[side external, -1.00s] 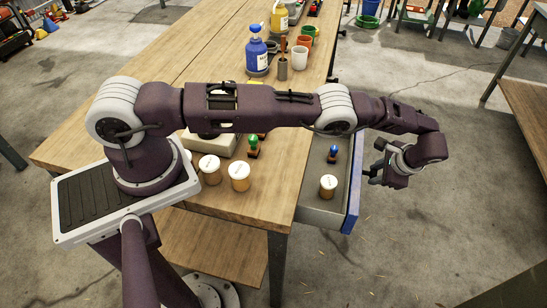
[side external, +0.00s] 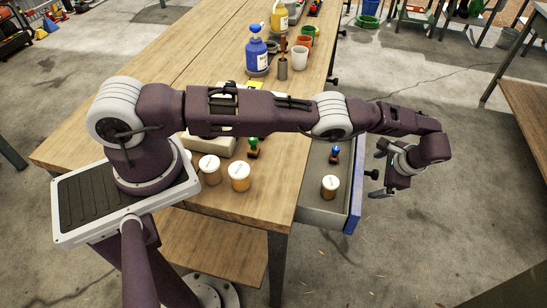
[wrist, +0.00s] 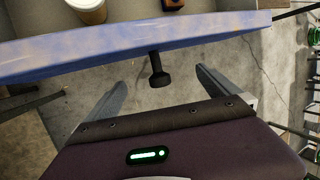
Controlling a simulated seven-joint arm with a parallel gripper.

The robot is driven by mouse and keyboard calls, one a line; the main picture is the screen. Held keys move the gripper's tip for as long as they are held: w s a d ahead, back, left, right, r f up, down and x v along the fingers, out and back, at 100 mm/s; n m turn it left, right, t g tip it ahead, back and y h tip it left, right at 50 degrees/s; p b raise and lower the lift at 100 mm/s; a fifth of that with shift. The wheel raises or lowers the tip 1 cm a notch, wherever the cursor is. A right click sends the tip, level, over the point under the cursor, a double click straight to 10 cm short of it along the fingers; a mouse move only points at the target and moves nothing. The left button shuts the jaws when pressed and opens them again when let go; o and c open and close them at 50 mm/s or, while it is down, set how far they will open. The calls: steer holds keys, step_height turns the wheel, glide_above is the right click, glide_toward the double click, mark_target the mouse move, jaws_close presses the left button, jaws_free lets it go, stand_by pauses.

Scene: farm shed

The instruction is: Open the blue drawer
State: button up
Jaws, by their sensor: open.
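The blue drawer (side external: 354,206) stands pulled out from the right side of the wooden table. Its blue front also shows in the wrist view (wrist: 100,52), with a dark knob (wrist: 158,74) sticking out from it. My gripper (side external: 378,170) is just outside the drawer front, its two fingers spread wide apart. In the wrist view my gripper (wrist: 160,80) has the knob between its open fingers, with a gap on both sides, so it does not grip it.
The floor right of the drawer is clear.

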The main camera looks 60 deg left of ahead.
steer(key=v, duration=0.7)
steer(key=a+r+n+h, duration=0.2)
steer(key=a+r+n, duration=0.15)
steer(key=r, duration=1.35)
steer(key=s+a+r+n+t+h, duration=0.1)
steer(key=s+a+r, duration=0.2)
steer(key=s+r, duration=0.35)
steer(key=s+a+r+n+t+h, duration=0.1)
steer(key=s+a+r, duration=0.25)
steer(key=r, duration=0.55)
steer(key=s+a+r+n+h, duration=0.15)
steer(key=s+r, duration=0.35)
steer(key=s, duration=0.7)
steer(key=s+f+n+t, duration=0.1)
steer(key=s+f, duration=0.3)
steer(key=s, duration=1.2)
steer(key=shift+a+f+t, duration=0.25)
steer(key=shift+f+t, duration=0.15)
steer(key=shift+t, duration=0.4)
